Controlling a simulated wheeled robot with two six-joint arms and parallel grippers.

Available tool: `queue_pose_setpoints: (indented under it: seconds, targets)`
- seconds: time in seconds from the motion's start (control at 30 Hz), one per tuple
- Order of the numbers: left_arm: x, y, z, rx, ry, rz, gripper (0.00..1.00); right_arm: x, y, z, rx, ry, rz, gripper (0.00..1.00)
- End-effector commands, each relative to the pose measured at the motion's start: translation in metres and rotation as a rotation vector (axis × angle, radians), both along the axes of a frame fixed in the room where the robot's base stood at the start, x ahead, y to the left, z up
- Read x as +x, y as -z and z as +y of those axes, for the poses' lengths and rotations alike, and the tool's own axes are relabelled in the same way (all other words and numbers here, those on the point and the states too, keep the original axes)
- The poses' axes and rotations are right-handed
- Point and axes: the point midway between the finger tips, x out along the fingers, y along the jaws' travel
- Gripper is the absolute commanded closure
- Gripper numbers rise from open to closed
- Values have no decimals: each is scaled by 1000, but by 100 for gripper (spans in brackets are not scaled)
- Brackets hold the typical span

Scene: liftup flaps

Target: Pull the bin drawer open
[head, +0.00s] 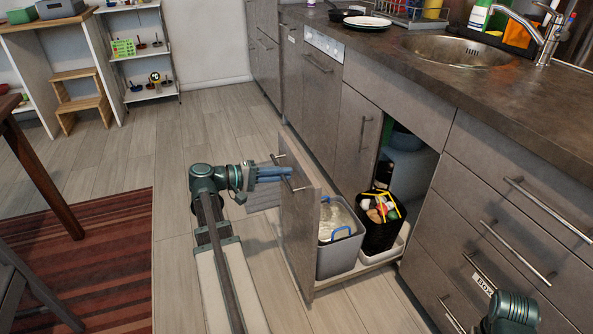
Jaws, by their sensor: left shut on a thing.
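The bin drawer is pulled out from under the counter. Its grey front panel (299,215) stands well clear of the cabinet face. The drawer carries a grey bin (338,259) with a clear liner and blue handles, and a black bin (378,238) full of waste with a yellow-edged bag. My left gripper (285,174) is shut on the drawer's metal bar handle (292,186), on the outer side of the front panel. The fingertips are partly hidden by the handle and panel. Only a link of my right arm shows at the bottom right; its gripper is out of the picture.
The open cabinet behind the drawer holds dark containers. Closed drawers with bar handles (517,250) stand to the right. The counter (480,98) has a sink (457,50). Wooden floor (180,140) is free left of the drawer, with a striped rug (95,260) farther left.

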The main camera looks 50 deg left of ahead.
Motion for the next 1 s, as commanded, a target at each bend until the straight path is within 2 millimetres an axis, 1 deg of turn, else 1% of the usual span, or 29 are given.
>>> queue_pose_setpoints:
  seconds: [0.1,0.2,0.6,0.63,0.77,1.0]
  targets:
    - [-8,0,3,0,0,1,100,0,0,0,0,0,0,50]
    - [-11,0,5,0,0,1,100,0,0,0,0,0,0,50]
    - [-12,0,5,0,1,1,100,0,0,0,0,0,0,50]
    - [-12,0,5,0,1,1,80,0,0,0,0,0,0,50]
    - [-12,0,5,0,1,1,56,0,0,0,0,0,0,50]
    - [-12,0,5,0,0,0,56,0,0,0,0,0,0,50]
